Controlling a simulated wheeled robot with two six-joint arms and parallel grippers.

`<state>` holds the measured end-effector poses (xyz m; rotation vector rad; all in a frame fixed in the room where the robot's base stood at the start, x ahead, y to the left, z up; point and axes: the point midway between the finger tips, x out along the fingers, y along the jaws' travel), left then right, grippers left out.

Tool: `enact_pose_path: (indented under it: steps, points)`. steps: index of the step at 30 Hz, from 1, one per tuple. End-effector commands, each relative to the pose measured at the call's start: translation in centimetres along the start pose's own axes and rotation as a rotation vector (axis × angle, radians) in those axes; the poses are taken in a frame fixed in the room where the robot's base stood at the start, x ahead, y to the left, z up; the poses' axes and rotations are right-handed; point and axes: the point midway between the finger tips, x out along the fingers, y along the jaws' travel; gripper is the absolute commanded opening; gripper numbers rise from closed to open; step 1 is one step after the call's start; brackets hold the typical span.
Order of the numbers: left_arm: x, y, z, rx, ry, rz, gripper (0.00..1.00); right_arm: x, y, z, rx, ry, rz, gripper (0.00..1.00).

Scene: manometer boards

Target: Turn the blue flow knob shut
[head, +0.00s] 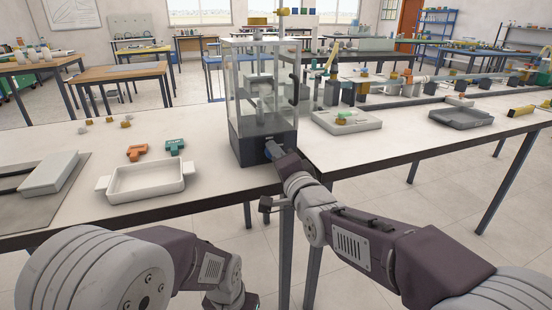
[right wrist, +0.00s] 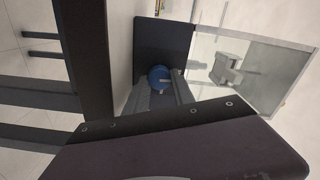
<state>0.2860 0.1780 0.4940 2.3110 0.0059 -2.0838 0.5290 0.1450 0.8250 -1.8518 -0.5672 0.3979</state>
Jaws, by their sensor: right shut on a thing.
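The blue flow knob (right wrist: 158,76) is on the dark base of a clear-walled apparatus (head: 262,105) at the table's front edge. In the right wrist view the round knob face shows between the fingers of my right gripper (right wrist: 164,90), with a pale mark on it. In the head view my right gripper (head: 272,150) reaches the base from the front right, shut on the knob, with only a bit of blue showing. My left arm is low at the left; its fingers are out of the picture.
A white tray (head: 146,196) stands left of the apparatus, with an orange piece (head: 137,153) and a green piece (head: 175,147) behind it. A grey tray with a fitting (head: 345,123) stands to the right. The floor in front of the right table is clear.

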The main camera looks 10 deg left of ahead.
Motion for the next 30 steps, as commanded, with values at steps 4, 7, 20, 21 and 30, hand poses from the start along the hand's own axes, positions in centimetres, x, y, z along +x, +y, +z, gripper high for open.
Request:
enact_pose_path:
  steps: [4,7,20,21,30]
  points:
    - [0.31,-0.01,0.03,0.000,0.000,0.000,0.36,-0.01,0.19,0.04,0.054,0.000,0.003,0.00]
    - [0.38,-0.01,0.04,0.000,0.000,0.000,0.36,-0.01,0.19,0.04,0.078,-0.001,0.003,0.00]
    - [0.43,-0.01,0.04,0.000,0.000,0.000,0.36,-0.01,0.16,0.03,0.101,-0.001,0.004,0.00]
    - [0.43,-0.01,0.05,0.000,0.000,0.000,0.36,-0.01,0.17,0.03,0.101,-0.001,0.004,0.00]
    - [0.43,-0.01,0.04,0.000,0.000,0.000,0.36,0.00,0.15,0.03,0.100,-0.001,0.003,0.52]
